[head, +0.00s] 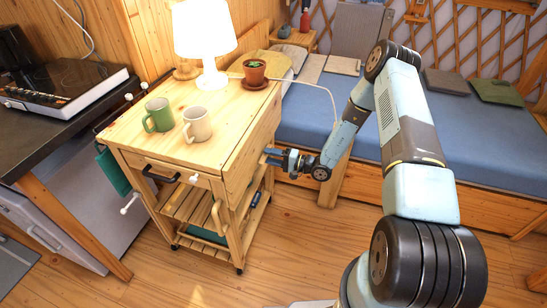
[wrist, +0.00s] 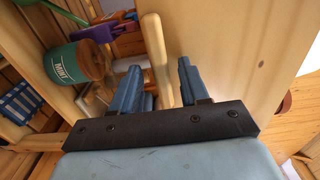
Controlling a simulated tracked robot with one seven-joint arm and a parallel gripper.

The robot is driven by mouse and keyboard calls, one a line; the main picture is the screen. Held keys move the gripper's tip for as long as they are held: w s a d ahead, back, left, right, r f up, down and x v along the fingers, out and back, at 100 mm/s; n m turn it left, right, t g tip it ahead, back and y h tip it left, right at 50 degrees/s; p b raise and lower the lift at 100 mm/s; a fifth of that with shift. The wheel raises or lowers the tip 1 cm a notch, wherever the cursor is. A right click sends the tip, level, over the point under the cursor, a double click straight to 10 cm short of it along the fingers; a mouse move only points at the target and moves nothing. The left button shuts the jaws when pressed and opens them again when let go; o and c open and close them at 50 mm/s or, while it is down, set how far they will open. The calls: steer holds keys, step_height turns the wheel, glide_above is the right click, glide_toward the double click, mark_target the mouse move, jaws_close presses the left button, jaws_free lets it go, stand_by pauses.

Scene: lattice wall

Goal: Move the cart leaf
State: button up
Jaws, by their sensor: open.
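The wooden cart (head: 165,185) stands left of centre in the head view. Its leaf (head: 248,148) appears as a light wood panel hanging down the cart's right side. The panel also fills the right of the wrist view (wrist: 235,50). My gripper (head: 270,157) is beside this side, fingers pointing left. In the wrist view my gripper (wrist: 158,85) is open, with a rounded wooden bar (wrist: 155,50) showing between its fingers. I cannot tell whether either finger touches the bar. The leaf's lower part is partly hidden by my gripper in the head view.
A green MINT tin (wrist: 75,62) stands inside the cart. The blue bed (head: 320,110) is behind; floor (head: 300,240) is clear in front.

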jaws_close()
stand_by(0.5)
steer(key=shift+d, duration=0.35)
